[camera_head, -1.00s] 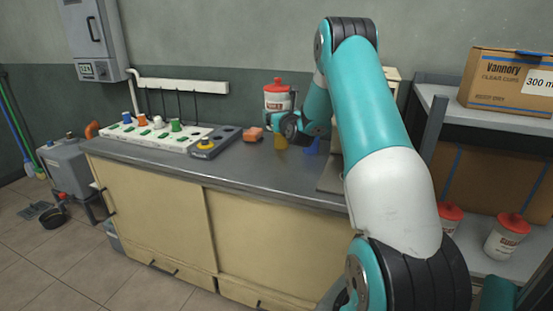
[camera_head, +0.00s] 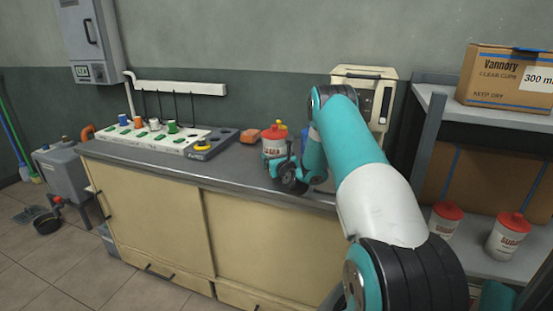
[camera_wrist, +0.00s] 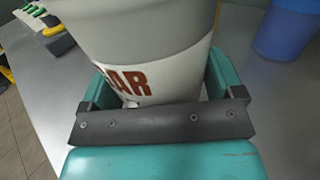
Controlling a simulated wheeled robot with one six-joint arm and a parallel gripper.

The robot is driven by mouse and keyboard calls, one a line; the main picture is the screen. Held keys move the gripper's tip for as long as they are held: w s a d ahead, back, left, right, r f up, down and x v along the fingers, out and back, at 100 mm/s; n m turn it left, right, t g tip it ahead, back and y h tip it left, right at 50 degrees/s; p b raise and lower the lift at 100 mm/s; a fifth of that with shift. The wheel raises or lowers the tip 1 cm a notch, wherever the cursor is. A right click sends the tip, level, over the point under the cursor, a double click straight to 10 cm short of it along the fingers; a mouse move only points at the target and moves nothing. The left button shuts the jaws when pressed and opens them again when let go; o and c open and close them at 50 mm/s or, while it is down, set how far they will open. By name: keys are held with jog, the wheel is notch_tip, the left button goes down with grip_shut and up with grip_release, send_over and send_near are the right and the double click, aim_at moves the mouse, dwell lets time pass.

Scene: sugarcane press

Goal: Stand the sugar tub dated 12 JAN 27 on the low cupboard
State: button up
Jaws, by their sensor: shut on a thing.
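A white sugar tub with a red lid (camera_head: 274,142) is at the low cupboard's grey top (camera_head: 240,172), near its right part. My gripper (camera_head: 288,172) is shut on this tub, low on its side. In the wrist view the tub (camera_wrist: 150,50) fills the space between the teal fingers (camera_wrist: 160,95), with red letters "AR" showing. The tub looks upright and at or just above the top; I cannot tell whether it touches. Its date is not readable. Two more sugar tubs (camera_head: 443,222) (camera_head: 509,236) stand on the shelf at the right, their dates not readable.
A white rack with coloured pieces (camera_head: 150,134) and a grey block with a yellow knob (camera_head: 210,146) are on the top, left of the tub. An orange sponge (camera_head: 250,136), a blue container (camera_wrist: 287,30) and a cream machine (camera_head: 364,92) are close by. The front strip is clear.

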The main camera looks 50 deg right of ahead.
jog(key=shift+r, duration=0.15)
jog(key=o, duration=1)
jog(key=shift+f, duration=0.2)
jog(key=shift+r, duration=0.15)
